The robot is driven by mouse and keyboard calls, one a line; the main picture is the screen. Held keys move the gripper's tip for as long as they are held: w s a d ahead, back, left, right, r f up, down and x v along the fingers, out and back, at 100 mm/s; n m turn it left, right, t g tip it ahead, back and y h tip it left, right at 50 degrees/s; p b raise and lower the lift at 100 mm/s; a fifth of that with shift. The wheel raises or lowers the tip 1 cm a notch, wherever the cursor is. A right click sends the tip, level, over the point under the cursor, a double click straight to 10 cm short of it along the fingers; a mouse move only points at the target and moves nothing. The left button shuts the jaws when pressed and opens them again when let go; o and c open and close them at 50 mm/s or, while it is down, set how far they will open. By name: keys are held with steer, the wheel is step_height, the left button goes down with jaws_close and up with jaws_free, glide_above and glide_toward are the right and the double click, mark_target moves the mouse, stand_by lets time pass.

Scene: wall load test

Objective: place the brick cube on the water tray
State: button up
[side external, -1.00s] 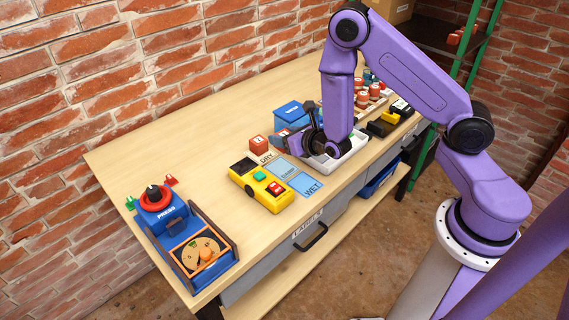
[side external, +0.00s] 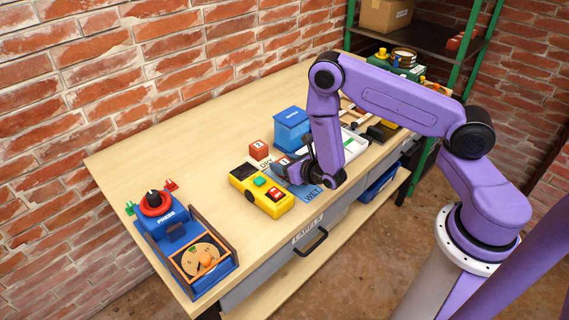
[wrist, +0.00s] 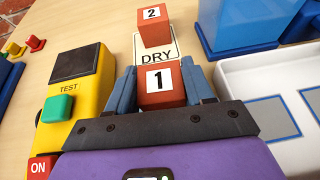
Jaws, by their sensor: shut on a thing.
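The brick cube marked 1 (wrist: 162,99) is a red-brown block between the two blue fingers of my gripper (wrist: 160,82) in the wrist view. My gripper is shut on it. In the side external view my gripper (side external: 284,167) is low over the cards beside the yellow tester, and the held cube cannot be made out. A white tray (side external: 354,147) lies to its right and also shows in the wrist view (wrist: 235,75), with blue-grey squares inside. A blue box (side external: 292,132) stands behind my gripper. I cannot tell which of these is the water tray.
Another brick cube, marked 2 (wrist: 154,30), is on the DRY card (wrist: 158,55). The yellow tester (side external: 262,192) is close on the left. A WET card (side external: 311,194) lies in front. The blue press (side external: 160,215) stands farther left. The table's back left is clear.

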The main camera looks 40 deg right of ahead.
steer(key=shift+f, duration=0.15)
steer(key=o, duration=1.1)
steer(key=shift+o, duration=0.2)
